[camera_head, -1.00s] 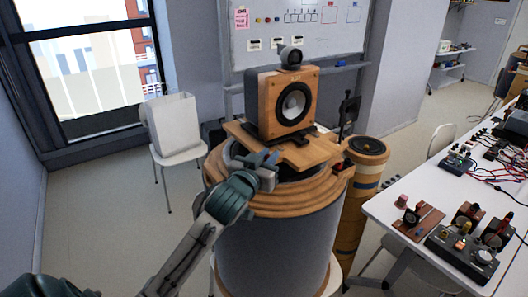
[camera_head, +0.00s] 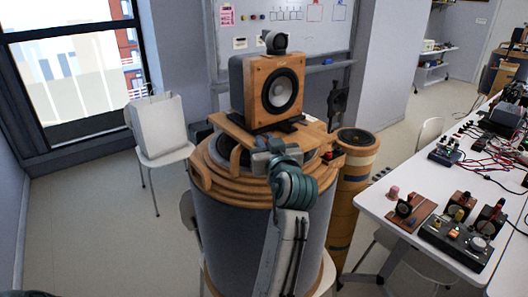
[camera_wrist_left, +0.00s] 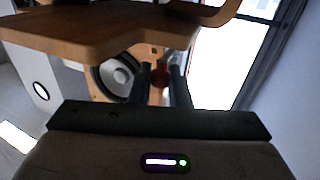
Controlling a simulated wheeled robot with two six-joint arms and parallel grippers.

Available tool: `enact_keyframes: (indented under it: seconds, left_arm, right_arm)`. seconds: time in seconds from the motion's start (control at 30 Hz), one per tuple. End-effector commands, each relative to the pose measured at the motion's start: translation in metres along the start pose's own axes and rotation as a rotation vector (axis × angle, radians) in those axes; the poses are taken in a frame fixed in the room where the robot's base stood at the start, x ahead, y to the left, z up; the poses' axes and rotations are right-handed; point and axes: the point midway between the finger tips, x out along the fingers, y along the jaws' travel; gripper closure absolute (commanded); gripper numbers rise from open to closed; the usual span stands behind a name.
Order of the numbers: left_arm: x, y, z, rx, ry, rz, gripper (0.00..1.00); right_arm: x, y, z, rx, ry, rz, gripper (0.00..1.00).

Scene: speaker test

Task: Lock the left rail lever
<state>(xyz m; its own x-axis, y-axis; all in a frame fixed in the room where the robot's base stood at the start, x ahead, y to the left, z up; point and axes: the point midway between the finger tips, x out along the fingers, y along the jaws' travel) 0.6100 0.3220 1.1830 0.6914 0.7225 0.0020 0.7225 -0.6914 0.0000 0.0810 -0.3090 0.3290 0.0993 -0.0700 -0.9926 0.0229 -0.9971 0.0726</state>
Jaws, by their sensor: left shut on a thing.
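My left gripper (camera_head: 264,153) is at the front edge of the wooden board (camera_head: 233,128) under the speaker (camera_head: 274,88). In the left wrist view its two fingers (camera_wrist_left: 160,86) close on a small dark red knob (camera_wrist_left: 160,79), which looks like the end of the left rail lever. The rest of the lever is hidden by the board and my gripper. Another small red part (camera_head: 332,153) shows at the board's right side. My right gripper is not in view.
The board sits on a large round drum (camera_head: 225,225) with a layered wooden rim. A tan column (camera_head: 352,180) stands close on its right. A white table (camera_head: 400,238) with small devices is farther right. A white chair (camera_head: 165,155) is at left.

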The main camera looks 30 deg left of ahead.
Motion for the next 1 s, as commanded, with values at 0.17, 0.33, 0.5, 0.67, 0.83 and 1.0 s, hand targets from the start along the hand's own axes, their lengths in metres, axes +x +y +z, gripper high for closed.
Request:
enact_keyframes:
  seconds: [0.17, 0.33, 0.5, 0.67, 0.83, 1.0]
  left_arm:
    - [0.001, 0.0027, 0.0023, 0.0, -0.001, -0.05, 1.0]
    - [0.0014, 0.0028, 0.0013, 0.002, -0.001, -0.07, 1.0]
    - [0.0015, 0.0028, 0.0008, 0.001, -0.002, -0.073, 1.0]
    - [0.0015, 0.0028, 0.0007, 0.001, -0.002, -0.073, 1.0]
    - [0.0015, 0.0027, 0.0005, 0.001, -0.001, -0.073, 0.64]
    - [0.0014, 0.0026, 0.0003, 0.001, -0.001, -0.072, 0.64]
  right_arm:
    - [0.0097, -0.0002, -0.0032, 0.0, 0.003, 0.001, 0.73]
    - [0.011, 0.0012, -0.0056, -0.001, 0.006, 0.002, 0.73]
    - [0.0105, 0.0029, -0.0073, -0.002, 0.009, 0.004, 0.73]
    - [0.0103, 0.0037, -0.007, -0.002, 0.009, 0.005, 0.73]
    - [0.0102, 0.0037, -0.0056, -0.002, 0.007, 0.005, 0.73]
    - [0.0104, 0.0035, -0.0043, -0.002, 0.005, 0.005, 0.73]
